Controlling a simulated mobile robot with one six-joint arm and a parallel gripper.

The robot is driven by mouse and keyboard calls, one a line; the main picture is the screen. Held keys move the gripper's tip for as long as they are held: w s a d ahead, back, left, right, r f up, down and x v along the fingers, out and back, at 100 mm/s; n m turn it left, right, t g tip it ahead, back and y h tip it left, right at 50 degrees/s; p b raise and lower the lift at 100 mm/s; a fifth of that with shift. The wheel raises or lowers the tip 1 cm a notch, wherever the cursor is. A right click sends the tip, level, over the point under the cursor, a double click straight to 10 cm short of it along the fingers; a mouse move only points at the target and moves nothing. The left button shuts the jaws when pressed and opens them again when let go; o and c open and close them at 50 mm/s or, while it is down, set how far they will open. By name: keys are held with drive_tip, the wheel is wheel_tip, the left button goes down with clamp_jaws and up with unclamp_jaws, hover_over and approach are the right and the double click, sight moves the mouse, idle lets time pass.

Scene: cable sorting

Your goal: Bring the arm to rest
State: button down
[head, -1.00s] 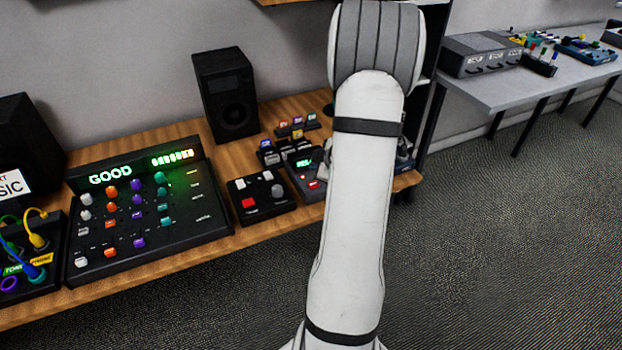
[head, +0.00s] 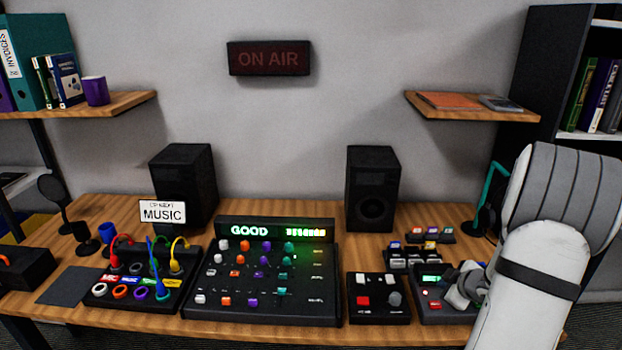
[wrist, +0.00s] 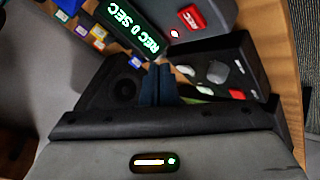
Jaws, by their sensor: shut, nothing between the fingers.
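My arm stands at the right of the head view, its upper link upright and bent at a grey joint. My gripper (head: 461,290) is low over the right end of the desk (head: 310,205), by the small recorder box (head: 434,279) with a lit green display. In the wrist view my gripper's dark fingers (wrist: 157,70) are together and empty. The recorder's "REC 0 SEC" display (wrist: 133,25) and red button (wrist: 192,17) lie beyond them. The gripper partly hides the recorder in the head view; I cannot tell whether they touch.
A mixer (head: 265,285) showing "GOOD" stands mid-desk. Left of it is a patch panel (head: 140,290) with coloured cables. A small button box (head: 378,310) sits beside the recorder. Two speakers (head: 184,188) stand behind. A shelf (head: 465,112) hangs at the upper right.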

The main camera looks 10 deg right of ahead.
drive_tip(key=s+a+r+m+g+h, duration=0.2)
drive_tip(key=a+r+m+h, duration=0.25)
drive_tip(key=a+r, duration=0.8)
drive_tip(key=s+a+r+m+g+y, duration=0.2)
drive_tip(key=s+a+m+g+y, duration=0.2)
drive_tip(key=s+a, duration=1.2)
drive_tip(key=a+y, duration=0.1)
drive_tip(key=a, duration=0.2)
drive_tip(key=shift+s+r+g, duration=0.25)
drive_tip(key=shift+r+g, duration=0.05)
drive_tip(key=shift+r, duration=0.1)
